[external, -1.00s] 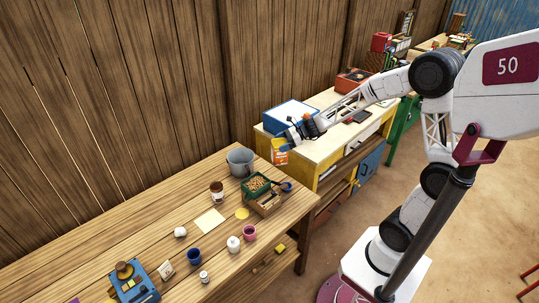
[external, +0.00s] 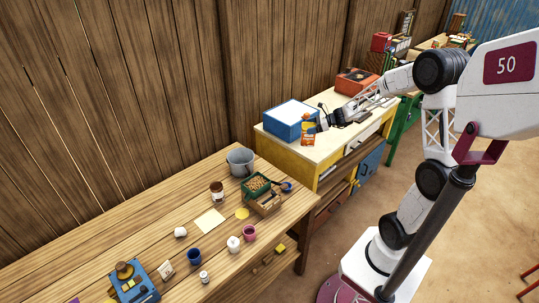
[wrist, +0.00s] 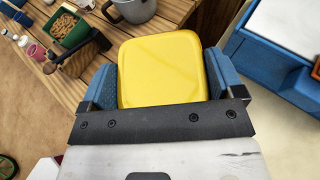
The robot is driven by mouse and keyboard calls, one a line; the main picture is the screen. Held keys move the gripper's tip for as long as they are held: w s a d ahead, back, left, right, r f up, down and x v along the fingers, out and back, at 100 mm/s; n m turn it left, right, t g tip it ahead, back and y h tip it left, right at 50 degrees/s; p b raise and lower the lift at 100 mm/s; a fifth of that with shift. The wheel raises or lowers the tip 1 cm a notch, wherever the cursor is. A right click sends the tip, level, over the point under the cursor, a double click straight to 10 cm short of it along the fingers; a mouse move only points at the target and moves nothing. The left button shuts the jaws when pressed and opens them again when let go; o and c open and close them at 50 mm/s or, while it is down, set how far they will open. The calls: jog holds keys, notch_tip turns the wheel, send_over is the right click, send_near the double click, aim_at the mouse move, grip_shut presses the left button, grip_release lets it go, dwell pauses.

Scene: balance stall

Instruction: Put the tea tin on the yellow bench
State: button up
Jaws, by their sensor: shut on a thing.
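The tea tin (external: 308,140) is orange with a yellow lid. My gripper (external: 311,125) is shut on it. In the wrist view the yellow lid (wrist: 162,70) sits between the two blue fingers. The yellow bench (external: 285,151) has a pale top and yellow sides. In the external view the tin appears upright over the bench's near left part, in front of the blue box. I cannot tell whether its base touches the top.
The blue box (external: 283,124) with a white top is close to the tin on the bench. A red-orange case (external: 354,82) lies farther back. Pale bench top near the front is clear.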

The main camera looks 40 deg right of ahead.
jog(key=s+d+m+t+h, duration=0.15)
jog(key=s+d, duration=0.25)
jog(key=d, duration=0.7)
jog(key=s+d+m+t+h, duration=0.15)
jog(key=s+d, duration=0.25)
jog(key=d, duration=0.6)
jog(key=shift+g, duration=0.4)
jog(key=f, duration=0.5)
jog(key=shift+s+d, duration=0.2)
jog(key=shift+s, duration=0.05)
jog(key=w+d+f, duration=0.1)
jog(key=w+d, duration=0.7)
jog(key=w, duration=0.5)
jog(key=shift+w+d+f, duration=0.25)
jog(key=shift+d, duration=0.05)
jog(key=shift+f, duration=1.75)
jog(key=shift+f, duration=0.15)
